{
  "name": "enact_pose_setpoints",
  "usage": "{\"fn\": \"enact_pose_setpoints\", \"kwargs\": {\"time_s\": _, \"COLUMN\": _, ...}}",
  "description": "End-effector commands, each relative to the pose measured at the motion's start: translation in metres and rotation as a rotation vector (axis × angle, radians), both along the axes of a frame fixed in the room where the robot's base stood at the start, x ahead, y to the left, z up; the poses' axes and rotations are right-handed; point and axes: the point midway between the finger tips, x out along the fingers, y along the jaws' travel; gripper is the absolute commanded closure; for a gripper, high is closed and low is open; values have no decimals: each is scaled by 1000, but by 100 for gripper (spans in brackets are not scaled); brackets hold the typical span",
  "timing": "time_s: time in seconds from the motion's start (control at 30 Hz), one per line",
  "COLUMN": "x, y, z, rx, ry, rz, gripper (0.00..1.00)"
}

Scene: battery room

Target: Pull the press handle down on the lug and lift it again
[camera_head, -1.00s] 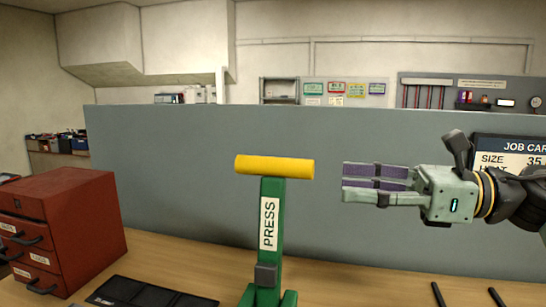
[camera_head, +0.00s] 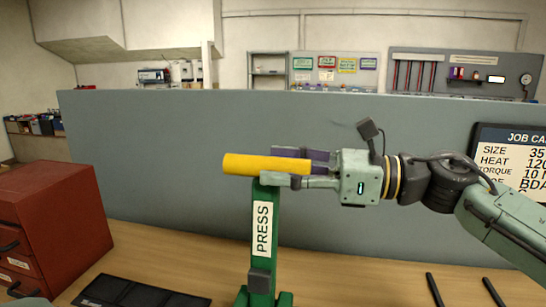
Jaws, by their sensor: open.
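The press is a green upright post with a white PRESS label (camera_head: 262,229), standing on the wooden bench. Its yellow handle (camera_head: 246,164) lies across the top, nearly level and raised. My gripper (camera_head: 290,168) comes in from the right at handle height. Its fingers are open and lie around the right end of the handle, one finger behind and one in front. I cannot tell whether the fingers touch it. A dark grey block (camera_head: 260,281) sits low on the post. No lug can be made out at the press.
A red drawer cabinet (camera_head: 62,215) stands at the left. A grey partition (camera_head: 150,150) runs behind the press. A job card board (camera_head: 512,158) is at the right. Two dark rods (camera_head: 434,289) lie on the bench at front right.

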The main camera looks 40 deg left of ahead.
Motion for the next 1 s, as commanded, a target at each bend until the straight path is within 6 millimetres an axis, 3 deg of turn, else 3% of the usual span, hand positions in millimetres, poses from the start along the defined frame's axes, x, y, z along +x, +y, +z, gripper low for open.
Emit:
{"fn": "enact_pose_setpoints", "kwargs": {"time_s": 0.2, "x": -8, "y": 13, "z": 0, "rx": -1, "ry": -1, "rz": -1, "gripper": 52}}
{"fn": "enact_pose_setpoints", "kwargs": {"time_s": 0.47, "x": -8, "y": 14, "z": -1, "rx": 0, "ry": 0, "rz": -1, "gripper": 52}}
{"fn": "enact_pose_setpoints", "kwargs": {"time_s": 1.0, "x": -8, "y": 14, "z": 0, "rx": 0, "ry": 0, "rz": -2, "gripper": 88}}
